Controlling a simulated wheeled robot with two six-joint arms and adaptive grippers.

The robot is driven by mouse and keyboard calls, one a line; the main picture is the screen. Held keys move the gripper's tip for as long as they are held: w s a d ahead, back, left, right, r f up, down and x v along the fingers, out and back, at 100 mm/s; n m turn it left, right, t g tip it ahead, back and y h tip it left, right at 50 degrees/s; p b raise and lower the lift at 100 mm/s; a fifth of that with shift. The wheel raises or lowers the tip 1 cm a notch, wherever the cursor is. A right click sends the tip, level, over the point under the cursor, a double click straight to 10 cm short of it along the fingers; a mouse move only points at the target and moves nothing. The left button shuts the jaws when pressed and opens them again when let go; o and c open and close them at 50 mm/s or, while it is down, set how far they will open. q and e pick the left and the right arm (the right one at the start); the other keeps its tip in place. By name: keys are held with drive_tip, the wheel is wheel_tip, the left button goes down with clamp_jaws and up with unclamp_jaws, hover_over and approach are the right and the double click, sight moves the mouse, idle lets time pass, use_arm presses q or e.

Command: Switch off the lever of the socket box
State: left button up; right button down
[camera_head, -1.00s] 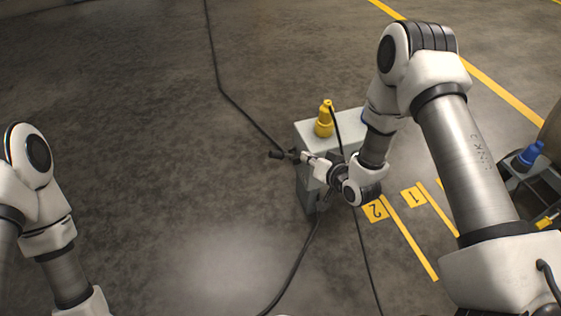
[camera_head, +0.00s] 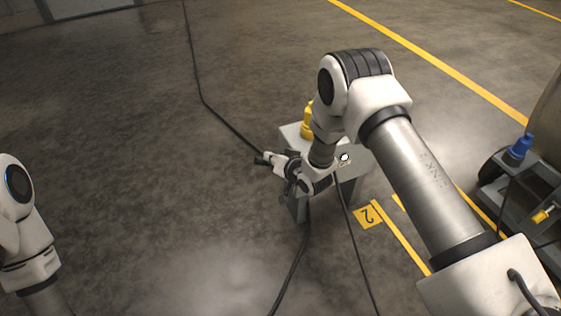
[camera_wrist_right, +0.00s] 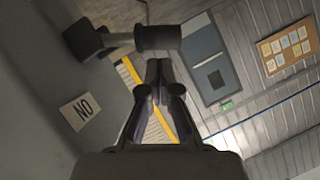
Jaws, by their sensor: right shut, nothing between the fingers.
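The grey socket box (camera_head: 289,131) stands on the floor near the middle of the head view, partly hidden behind my right arm. Its black lever (camera_head: 260,160) sticks out to the left of the box. In the right wrist view the lever (camera_wrist_right: 158,38) crosses the top, its round grip just beyond my fingertips. I cannot tell whether they touch. An "ON" label (camera_wrist_right: 85,107), seen upside down, is on the grey face beside it. My right gripper (camera_head: 272,159) is shut and empty; its fingers show in the wrist view (camera_wrist_right: 165,65). My left gripper is out of view.
A yellow plug (camera_head: 306,122) stands on the box top. Black cables (camera_head: 234,130) run across the floor near the box. A cart with a blue plug (camera_head: 519,148) is at the right.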

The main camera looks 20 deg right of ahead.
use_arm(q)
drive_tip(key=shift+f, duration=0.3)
use_arm(e)
drive_tip(key=shift+w+a+f, duration=0.15)
drive_tip(key=shift+a+f, duration=0.1)
drive_tip(key=shift+f, duration=0.2)
